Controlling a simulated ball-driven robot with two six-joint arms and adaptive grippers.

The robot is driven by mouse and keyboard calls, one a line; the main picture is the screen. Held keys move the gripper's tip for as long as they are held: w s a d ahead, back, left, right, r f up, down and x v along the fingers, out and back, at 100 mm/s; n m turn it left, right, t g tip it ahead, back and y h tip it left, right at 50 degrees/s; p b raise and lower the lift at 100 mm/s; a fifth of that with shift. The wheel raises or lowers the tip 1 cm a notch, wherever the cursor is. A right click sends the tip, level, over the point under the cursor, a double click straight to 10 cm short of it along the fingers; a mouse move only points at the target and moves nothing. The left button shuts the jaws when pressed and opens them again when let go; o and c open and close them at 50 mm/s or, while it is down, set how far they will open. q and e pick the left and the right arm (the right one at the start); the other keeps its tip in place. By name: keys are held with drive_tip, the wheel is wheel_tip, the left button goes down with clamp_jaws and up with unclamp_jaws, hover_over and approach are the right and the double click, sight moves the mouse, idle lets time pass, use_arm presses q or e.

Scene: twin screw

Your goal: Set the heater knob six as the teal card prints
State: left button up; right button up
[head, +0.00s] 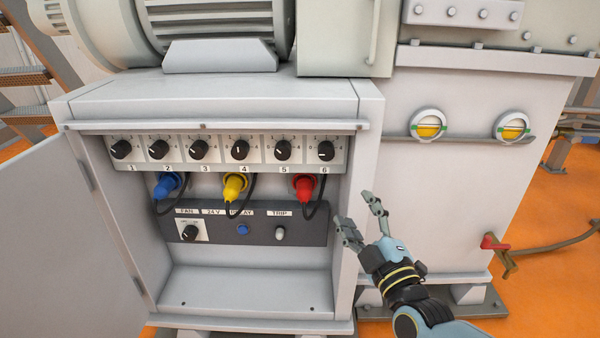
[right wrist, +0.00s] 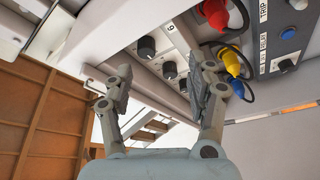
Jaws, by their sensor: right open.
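Heater knob six (head: 326,151) is a black round knob at the right end of a row of knobs under the cabinet's top lip, with the label 6 below it. Its light pointer mark seems to point left; the exact scale figure is too small to read. It also shows in the right wrist view (right wrist: 146,48). My right gripper (head: 356,208) is open and empty, below and to the right of knob six, apart from it, in front of the cabinet's right edge. It shows in the right wrist view (right wrist: 165,72) too. No teal card is visible. My left gripper is not in view.
Blue (head: 165,185), yellow (head: 235,187) and red (head: 304,188) plugs with black cables hang below the knobs. A grey panel (head: 262,233) holds a fan knob, a blue button and a trip switch. The cabinet door (head: 60,240) stands open left. The cabinet floor is clear.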

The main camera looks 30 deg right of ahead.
sight(329, 157)
drive_tip(key=shift+t, duration=0.4)
drive_tip(key=r+x, duration=0.1)
drive_tip(key=x, duration=0.3)
drive_tip(key=r+b+x, duration=0.1)
drive_tip(key=x, duration=0.3)
drive_tip(key=a+x, duration=0.1)
drive_tip(key=x, duration=0.3)
drive_tip(key=shift+w+r+b, duration=0.1)
drive_tip(key=shift+r+b, duration=0.2)
drive_tip(key=shift+r, duration=0.15)
drive_tip(key=shift+w, duration=0.25)
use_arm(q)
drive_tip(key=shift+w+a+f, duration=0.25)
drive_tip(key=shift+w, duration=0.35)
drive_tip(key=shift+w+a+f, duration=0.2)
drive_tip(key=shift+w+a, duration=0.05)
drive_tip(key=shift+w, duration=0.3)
use_arm(e)
drive_tip(key=shift+w+r, duration=0.1)
drive_tip(key=shift+w, duration=0.05)
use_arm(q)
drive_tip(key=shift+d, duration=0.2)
use_arm(e)
drive_tip(key=c, duration=1.1)
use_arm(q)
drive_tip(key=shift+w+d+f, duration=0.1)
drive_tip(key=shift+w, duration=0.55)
use_arm(e)
drive_tip(key=shift+c, duration=0.2)
